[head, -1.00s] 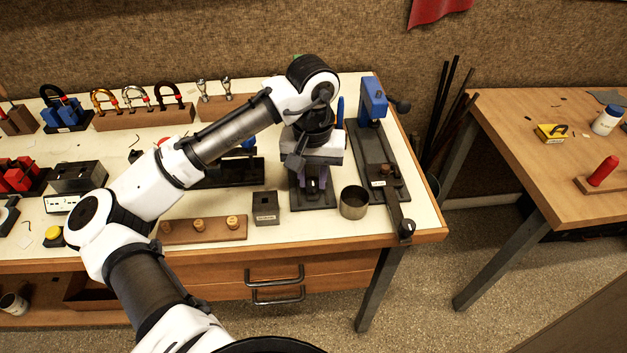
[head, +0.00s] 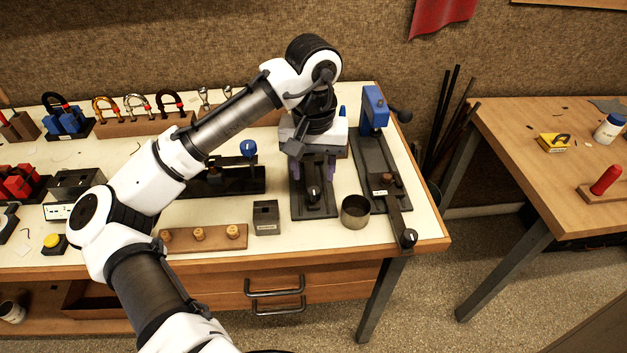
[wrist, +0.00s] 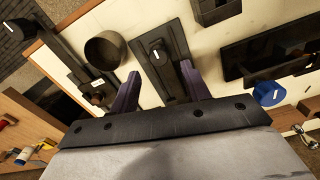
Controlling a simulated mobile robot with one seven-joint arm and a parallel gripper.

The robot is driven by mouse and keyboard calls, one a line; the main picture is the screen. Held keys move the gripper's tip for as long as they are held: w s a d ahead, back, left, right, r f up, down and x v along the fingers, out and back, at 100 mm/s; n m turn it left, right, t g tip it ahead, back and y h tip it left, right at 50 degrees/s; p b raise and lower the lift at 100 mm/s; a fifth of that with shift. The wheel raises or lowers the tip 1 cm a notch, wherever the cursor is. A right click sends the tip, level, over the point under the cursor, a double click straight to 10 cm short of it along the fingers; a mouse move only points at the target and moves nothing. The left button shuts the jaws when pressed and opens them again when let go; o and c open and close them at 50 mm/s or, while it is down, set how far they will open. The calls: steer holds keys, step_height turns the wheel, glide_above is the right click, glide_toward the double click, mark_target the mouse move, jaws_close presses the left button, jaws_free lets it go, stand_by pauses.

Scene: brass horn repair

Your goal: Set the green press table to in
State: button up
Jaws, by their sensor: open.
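A long dark base plate (head: 315,208) with an upright dark knob (head: 313,192) marked by a white line lies under my gripper; by its place it appears to belong to the green press. The press's green part is hidden behind my arm. The wrist view shows the base (wrist: 172,84) and its knob (wrist: 158,48) between and beyond my fingers. My gripper (head: 313,178) is open and empty, its two purple fingers spread above the base, on either side of its line. The fingers also show in the wrist view (wrist: 160,82). I cannot tell the table's setting.
A blue press (head: 374,108) with a dark base and a front bar stands to the right. A metal cup (head: 355,212) stands between the bases. A dark square block (head: 265,217) and a wooden strip with corks (head: 205,238) are to the left.

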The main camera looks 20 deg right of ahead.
step_height(320, 180, up, 10)
steer(key=shift+f, duration=0.2)
stand_by(0.5)
